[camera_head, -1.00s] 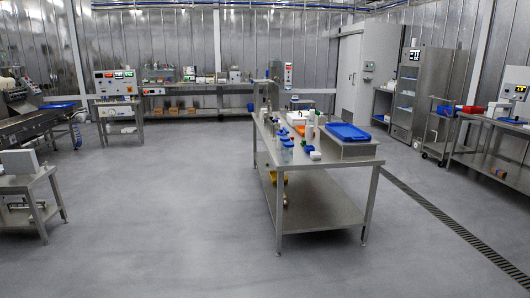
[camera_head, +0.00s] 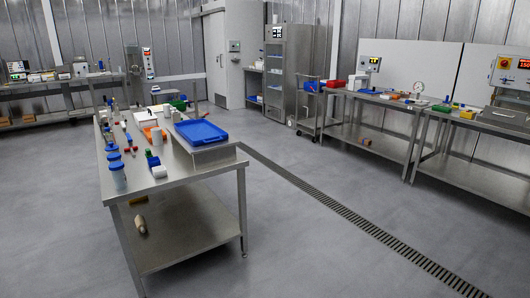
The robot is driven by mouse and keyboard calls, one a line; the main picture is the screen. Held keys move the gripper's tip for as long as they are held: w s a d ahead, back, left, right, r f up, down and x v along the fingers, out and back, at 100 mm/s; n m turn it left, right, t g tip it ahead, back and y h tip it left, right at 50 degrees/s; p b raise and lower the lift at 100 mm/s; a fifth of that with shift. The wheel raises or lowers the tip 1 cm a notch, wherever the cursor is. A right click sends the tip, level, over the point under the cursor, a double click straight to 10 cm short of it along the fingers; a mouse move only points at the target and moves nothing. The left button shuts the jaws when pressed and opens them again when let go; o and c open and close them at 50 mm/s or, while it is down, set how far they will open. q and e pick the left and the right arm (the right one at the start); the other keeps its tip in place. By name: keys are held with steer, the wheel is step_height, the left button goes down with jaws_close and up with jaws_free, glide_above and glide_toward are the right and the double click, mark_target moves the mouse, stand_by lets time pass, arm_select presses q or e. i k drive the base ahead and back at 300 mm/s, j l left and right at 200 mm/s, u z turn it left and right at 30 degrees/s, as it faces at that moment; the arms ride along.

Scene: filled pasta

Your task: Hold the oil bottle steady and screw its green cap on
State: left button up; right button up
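Neither of my grippers shows in the head view. I cannot single out the oil bottle or its green cap with certainty at this distance. A steel table (camera_head: 182,174) stands left of centre with many small items on it. A small green item (camera_head: 149,153) lies near the table's front, close to a blue item and a white block (camera_head: 159,171). Another green item (camera_head: 178,104) is farther back on the table. A slim white upright object (camera_head: 167,112) stands behind the blue tray.
Blue-lidded containers (camera_head: 117,172) stand at the table's left edge. A blue tray (camera_head: 201,131) sits on a raised steel stand at the right. Side benches (camera_head: 437,108) line the right wall. Open grey floor and a drain grate (camera_head: 340,212) lie between.

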mark_target(167, 110)
steer(key=i+z, duration=0.2)
steer(key=i, duration=1.8)
steer(key=i+l+u, duration=0.1)
steer(key=i+u, duration=0.15)
steer(key=i, duration=0.3)
steer(key=i+l+u, duration=0.25)
steer(key=i, duration=0.3)
steer(key=i+l+u, duration=0.25)
steer(key=i, duration=0.25)
steer(key=i+l+u, duration=1.15)
steer(key=l, duration=0.35)
steer(key=i+l+u, duration=0.1)
steer(key=u, duration=1)
steer(key=i+l+u, duration=0.15)
steer(key=l+u, duration=0.25)
steer(key=l, duration=0.35)
steer(key=i+l+u, duration=0.1)
steer(key=l+u, duration=0.3)
steer(key=l, duration=0.35)
steer(key=l+u, duration=0.35)
steer(key=l, duration=0.9)
steer(key=k+l, duration=0.15)
steer(key=l, duration=1)
steer(key=k+l+u, duration=0.1)
steer(key=l, duration=0.5)
